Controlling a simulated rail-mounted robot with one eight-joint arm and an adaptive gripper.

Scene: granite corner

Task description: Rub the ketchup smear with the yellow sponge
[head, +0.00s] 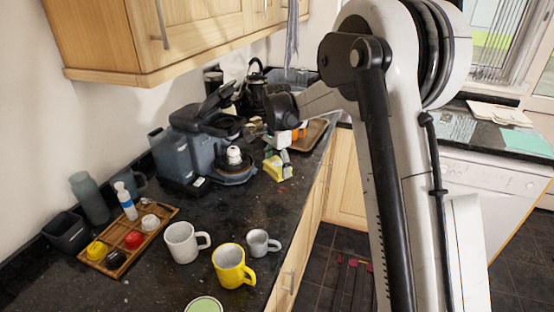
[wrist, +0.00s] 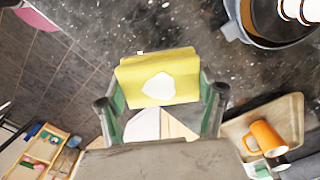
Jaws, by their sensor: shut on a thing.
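The yellow sponge (head: 278,170) is just above or on the dark granite worktop, near its front edge, in the head view. In the wrist view the sponge (wrist: 158,66) lies across the fingertips and has a white patch on its near face. My gripper (wrist: 160,98) is shut on the sponge, with one green-lined finger on either side. In the head view my gripper (head: 282,150) reaches down from above. I cannot tell whether the sponge touches the worktop.
A coffee machine (head: 205,140) stands left of the sponge. A brown tray (head: 315,132) with an orange mug (wrist: 262,138) is behind it. White, yellow and small white mugs (head: 183,242) stand nearer. A wooden tray (head: 130,240) holds small items. Bare worktop lies between.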

